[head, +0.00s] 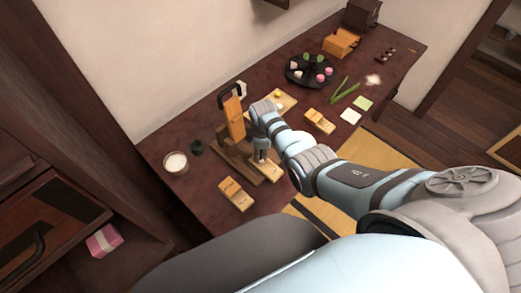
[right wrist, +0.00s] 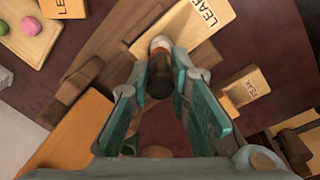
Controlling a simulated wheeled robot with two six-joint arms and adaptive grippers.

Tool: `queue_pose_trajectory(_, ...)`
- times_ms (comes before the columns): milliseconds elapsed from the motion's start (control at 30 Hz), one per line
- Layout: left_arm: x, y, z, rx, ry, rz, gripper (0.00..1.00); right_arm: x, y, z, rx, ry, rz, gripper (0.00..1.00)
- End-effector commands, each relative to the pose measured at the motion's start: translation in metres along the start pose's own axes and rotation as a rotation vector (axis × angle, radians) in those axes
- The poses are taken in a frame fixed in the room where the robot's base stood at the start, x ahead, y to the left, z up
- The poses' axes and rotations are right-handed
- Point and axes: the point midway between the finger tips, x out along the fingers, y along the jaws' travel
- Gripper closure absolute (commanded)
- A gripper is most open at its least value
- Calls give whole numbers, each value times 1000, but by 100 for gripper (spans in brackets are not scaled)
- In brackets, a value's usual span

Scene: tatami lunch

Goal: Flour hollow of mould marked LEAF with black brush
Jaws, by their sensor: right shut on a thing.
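My right gripper (right wrist: 160,88) is shut on a brush with a black handle (right wrist: 160,78), a brown band and a pale tip. In the right wrist view the tip overlaps the end of a pale wooden mould (right wrist: 195,28) marked LEAF. I cannot tell whether it touches, and the hollow is not clearly visible. In the head view my right gripper (head: 262,152) is over this mould (head: 265,170) at the wooden stand. A bowl of white flour (head: 175,163) stands at the table's left. My left gripper is not in view.
An upright orange block (head: 235,118) with a black handle stands close behind the gripper. Other moulds lie at the front left (head: 237,194) and right (head: 319,121). A dark green cup (head: 197,148) is beside the bowl. A black plate of sweets (head: 296,78) is farther back.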

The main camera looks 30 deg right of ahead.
Motion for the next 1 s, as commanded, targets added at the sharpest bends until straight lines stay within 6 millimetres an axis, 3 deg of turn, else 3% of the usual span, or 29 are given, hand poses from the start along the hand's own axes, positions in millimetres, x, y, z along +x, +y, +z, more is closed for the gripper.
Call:
queue_pose_trajectory(133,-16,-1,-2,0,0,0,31,-24,3,-1,0,1,2,100)
queue_pose_trajectory(600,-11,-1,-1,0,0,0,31,-70,8,-2,0,1,2,100)
queue_pose_trajectory(867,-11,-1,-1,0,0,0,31,-72,8,-2,0,0,1,100)
queue_pose_trajectory(1000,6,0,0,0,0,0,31,-54,6,-1,0,0,1,100)
